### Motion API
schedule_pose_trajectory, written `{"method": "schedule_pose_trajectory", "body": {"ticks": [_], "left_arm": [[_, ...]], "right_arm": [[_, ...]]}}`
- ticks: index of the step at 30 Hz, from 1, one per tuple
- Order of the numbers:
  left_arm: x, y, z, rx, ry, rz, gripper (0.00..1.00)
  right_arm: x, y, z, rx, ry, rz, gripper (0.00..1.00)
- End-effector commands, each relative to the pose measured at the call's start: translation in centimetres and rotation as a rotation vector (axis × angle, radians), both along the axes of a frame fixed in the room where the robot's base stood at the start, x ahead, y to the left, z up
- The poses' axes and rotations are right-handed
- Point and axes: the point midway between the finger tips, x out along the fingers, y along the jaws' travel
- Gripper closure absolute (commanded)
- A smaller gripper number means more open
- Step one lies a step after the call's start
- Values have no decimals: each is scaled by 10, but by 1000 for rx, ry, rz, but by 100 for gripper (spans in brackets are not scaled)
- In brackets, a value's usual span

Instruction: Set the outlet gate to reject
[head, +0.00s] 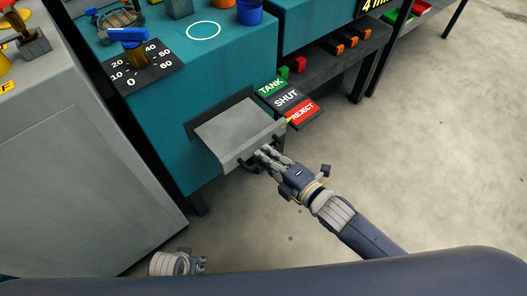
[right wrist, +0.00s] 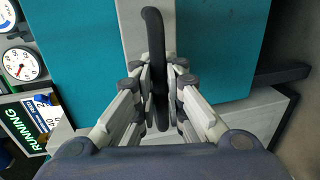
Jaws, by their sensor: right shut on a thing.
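The outlet gate is a grey metal plate (head: 238,128) that sticks out of the teal cabinet's side in the head view. A label strip beside it reads TANK (head: 270,87) in green, SHUT (head: 286,98) in black and REJECT (head: 302,111) in red. The gate's right edge lies beside the REJECT label, with a small yellow mark there. My right gripper (head: 264,157) is shut on the gate's black handle (right wrist: 153,40), which runs between its fingers in the right wrist view. My left gripper (head: 199,265) is low at the bottom left, away from the gate; its fingers are too small to judge.
A dial with a blue-topped knob (head: 129,48) sits on the teal cabinet (head: 165,110). A grey cabinet (head: 85,185) stands at the left. A dark shelf with orange blocks (head: 352,41) is at the upper right. The floor (head: 430,150) at the right is clear.

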Motion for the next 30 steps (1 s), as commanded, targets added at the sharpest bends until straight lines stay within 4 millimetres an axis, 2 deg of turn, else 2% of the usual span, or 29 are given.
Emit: {"method": "schedule_pose_trajectory", "body": {"ticks": [6,7,9,22,30], "left_arm": [[0,0,0,0,-1,0,67],[0,0,0,0,0,0,67],[0,0,0,0,0,0,67],[0,-1,1,-1,0,1,67],[0,0,1,-1,0,0,67]], "right_arm": [[-3,-2,-4,-6,7,1,100],[-3,-2,-4,-6,7,1,85],[-3,-1,-4,-6,7,1,69],[-6,-3,-2,-3,5,1,69],[-41,-29,6,-4,7,2,69]]}}
